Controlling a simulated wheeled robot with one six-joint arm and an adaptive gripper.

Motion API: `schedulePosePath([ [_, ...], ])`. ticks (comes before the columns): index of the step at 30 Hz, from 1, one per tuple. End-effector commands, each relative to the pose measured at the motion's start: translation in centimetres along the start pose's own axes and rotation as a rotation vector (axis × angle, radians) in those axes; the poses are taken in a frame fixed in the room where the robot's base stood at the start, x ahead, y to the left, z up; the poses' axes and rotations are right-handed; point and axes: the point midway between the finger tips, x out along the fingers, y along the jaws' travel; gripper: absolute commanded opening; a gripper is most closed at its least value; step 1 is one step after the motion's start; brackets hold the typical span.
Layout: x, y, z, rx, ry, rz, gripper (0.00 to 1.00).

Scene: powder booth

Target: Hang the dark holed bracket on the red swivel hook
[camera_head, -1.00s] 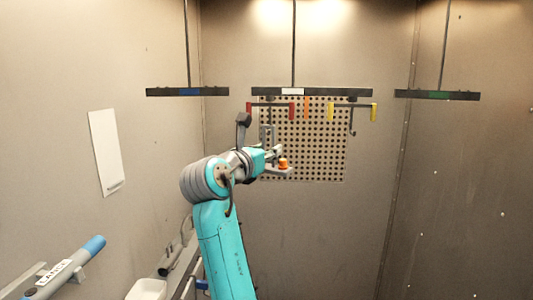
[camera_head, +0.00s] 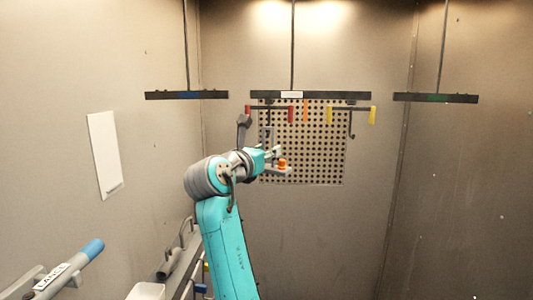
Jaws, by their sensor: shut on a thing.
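The red swivel hook is a dark crossbar with red ends (camera_head: 291,114), hanging under the middle black rail. Whether bracket and hook touch cannot be told.
A yellow-ended hook (camera_head: 351,121) hangs to the right on the same rail (camera_head: 330,95), with an orange strip (camera_head: 306,109) between. Side rails hang left (camera_head: 187,95) and right (camera_head: 435,98). The perforated panel (camera_head: 320,165) is behind. A blue-tipped lance (camera_head: 72,265) is lower left.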

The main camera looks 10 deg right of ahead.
Motion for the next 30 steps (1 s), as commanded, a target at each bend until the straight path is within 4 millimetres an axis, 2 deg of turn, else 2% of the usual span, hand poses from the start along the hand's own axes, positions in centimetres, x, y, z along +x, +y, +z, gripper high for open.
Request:
schedulePosePath([
  [30, 2.9, 1.3, 0.0, 0.0, 0.0, 0.0, 0.0],
])
